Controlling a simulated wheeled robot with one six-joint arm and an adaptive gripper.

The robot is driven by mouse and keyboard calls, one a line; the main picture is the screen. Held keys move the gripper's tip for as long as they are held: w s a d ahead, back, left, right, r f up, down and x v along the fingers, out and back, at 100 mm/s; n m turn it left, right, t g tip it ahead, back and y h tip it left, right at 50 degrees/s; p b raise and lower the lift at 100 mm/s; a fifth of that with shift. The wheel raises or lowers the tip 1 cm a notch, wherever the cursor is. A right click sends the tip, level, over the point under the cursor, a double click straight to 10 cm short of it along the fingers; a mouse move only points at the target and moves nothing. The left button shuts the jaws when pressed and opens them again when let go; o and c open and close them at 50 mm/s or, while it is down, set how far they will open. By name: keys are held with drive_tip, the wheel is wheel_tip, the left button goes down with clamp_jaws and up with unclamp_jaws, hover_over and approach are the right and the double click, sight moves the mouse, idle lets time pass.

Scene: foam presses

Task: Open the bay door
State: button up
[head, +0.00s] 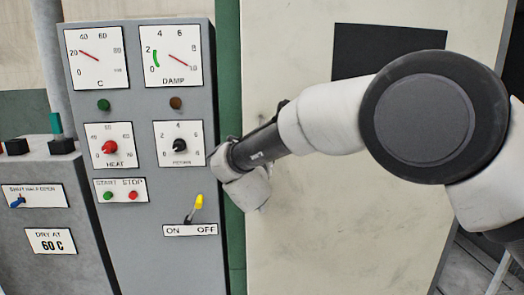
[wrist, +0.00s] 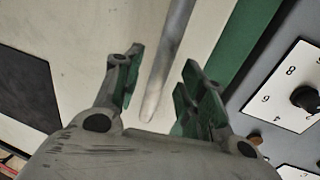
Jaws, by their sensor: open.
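The bay door (head: 330,220) is a scuffed cream panel with a dark window (head: 385,50). It looks closed against its green frame (head: 229,70); the door also shows in the wrist view (wrist: 90,25). A grey bar handle (wrist: 168,60) runs along the door near its frame-side edge. My gripper (wrist: 160,72) is open, with one green-padded finger on each side of the bar. A gap shows between the bar and each finger, and I cannot tell whether the fingers reach its depth. In the head view, my arm hides the handle and fingers.
A grey control panel (head: 150,235) with dials, knobs and a yellow-tipped ON/OFF lever (head: 198,203) stands just left of the door, close to my wrist. A lower grey cabinet (head: 75,270) marked "DRY AT 60 C" stands further left.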

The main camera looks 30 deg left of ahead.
drive_tip(key=v, duration=0.9)
drive_tip(key=shift+w+a, duration=0.1)
